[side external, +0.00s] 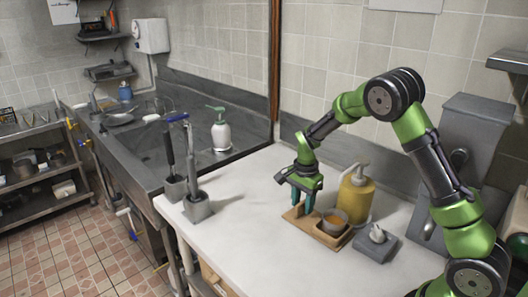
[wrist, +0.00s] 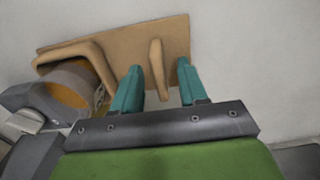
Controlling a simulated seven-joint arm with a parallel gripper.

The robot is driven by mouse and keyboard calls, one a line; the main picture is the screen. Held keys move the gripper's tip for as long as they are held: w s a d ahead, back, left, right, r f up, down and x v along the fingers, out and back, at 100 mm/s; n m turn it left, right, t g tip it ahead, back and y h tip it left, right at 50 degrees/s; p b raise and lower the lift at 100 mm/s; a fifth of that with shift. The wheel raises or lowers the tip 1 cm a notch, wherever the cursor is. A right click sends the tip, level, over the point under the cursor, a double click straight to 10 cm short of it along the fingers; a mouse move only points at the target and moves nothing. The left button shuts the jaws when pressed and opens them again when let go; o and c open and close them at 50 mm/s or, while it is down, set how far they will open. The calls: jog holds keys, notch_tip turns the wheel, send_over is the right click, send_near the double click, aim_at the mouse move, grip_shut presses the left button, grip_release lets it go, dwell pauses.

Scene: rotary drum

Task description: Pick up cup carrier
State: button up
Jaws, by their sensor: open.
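The cup carrier (side external: 295,216) is a tan wooden tray on the white counter, with an upright piece (wrist: 156,68) in its middle that shows in the wrist view. A metal cup with orange-brown contents (side external: 333,222) sits in its right part; in the wrist view the cup (wrist: 75,85) is at the left, partly hidden by a curved wooden piece. My gripper (side external: 297,205) is over the carrier, left of the cup. Its teal fingers (wrist: 164,85) are open and stand apart on either side of the upright piece. Whether they touch it I cannot tell.
A yellow pump bottle (side external: 356,194) stands close behind the carrier. A grey block with a light object (side external: 376,240) is at its right. Two grey holders with upright tools (side external: 197,207) stand on the left counter. The counter's front left is clear.

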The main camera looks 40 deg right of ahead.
jog(key=shift+f, duration=0.15)
grip_shut()
dwell(0.4)
